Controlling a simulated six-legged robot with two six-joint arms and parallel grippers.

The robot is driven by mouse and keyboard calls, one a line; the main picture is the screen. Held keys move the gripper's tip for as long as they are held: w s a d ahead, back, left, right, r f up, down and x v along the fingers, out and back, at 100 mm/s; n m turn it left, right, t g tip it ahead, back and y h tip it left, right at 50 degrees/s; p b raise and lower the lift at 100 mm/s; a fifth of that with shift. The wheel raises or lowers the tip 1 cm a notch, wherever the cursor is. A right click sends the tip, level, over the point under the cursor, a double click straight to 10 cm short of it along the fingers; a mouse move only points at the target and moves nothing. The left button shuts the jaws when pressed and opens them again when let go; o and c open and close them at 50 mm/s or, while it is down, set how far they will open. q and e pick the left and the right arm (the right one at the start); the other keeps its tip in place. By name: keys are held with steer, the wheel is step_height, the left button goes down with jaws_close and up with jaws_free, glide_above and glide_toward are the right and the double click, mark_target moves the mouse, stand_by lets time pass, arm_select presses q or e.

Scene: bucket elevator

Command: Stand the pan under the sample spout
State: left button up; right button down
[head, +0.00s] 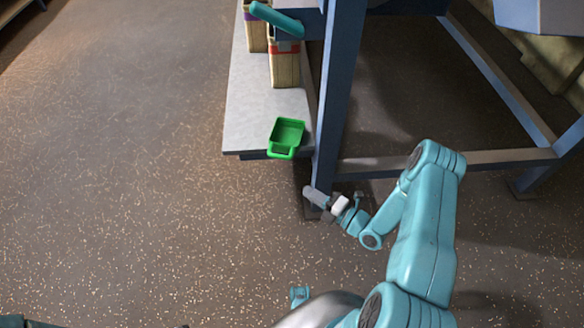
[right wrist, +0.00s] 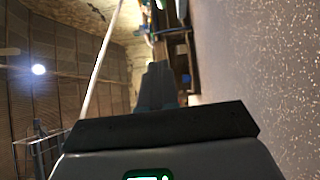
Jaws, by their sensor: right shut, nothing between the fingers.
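The green pan (head: 288,133) sits upright on the near end of the grey shelf (head: 245,120), its handle loop toward me at the shelf's front edge. It looks empty. A teal slanted piece (head: 277,19) on the blue frame sticks out above the shelf, farther back; I cannot tell for sure that it is the sample spout. The pan is well in front of it, not below it. My right gripper (head: 314,195) is shut and empty, in front of the shelf and below and right of the pan, apart from it. It also shows in the right wrist view (right wrist: 160,76). My left gripper is out of view.
Beige containers (head: 285,68), one with a red band, stand on the shelf behind the pan. A blue frame post (head: 338,90) rises at the shelf's right edge, close to my right gripper. The speckled floor (head: 130,150) is clear on the left.

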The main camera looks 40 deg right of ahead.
steer(key=w+d+m+h+b, duration=0.1)
steer(key=w+d+b, duration=0.1)
steer(key=w, duration=0.9)
steer(key=shift+d+f+h, duration=0.25)
steer(key=shift+h, duration=0.05)
steer(key=shift+w, duration=0.1)
steer(key=w+d+b, duration=0.2)
steer(key=w+b, duration=0.1)
steer(key=shift+w, duration=0.15)
steer(key=shift+f+b, duration=0.1)
steer(key=shift+b, duration=0.2)
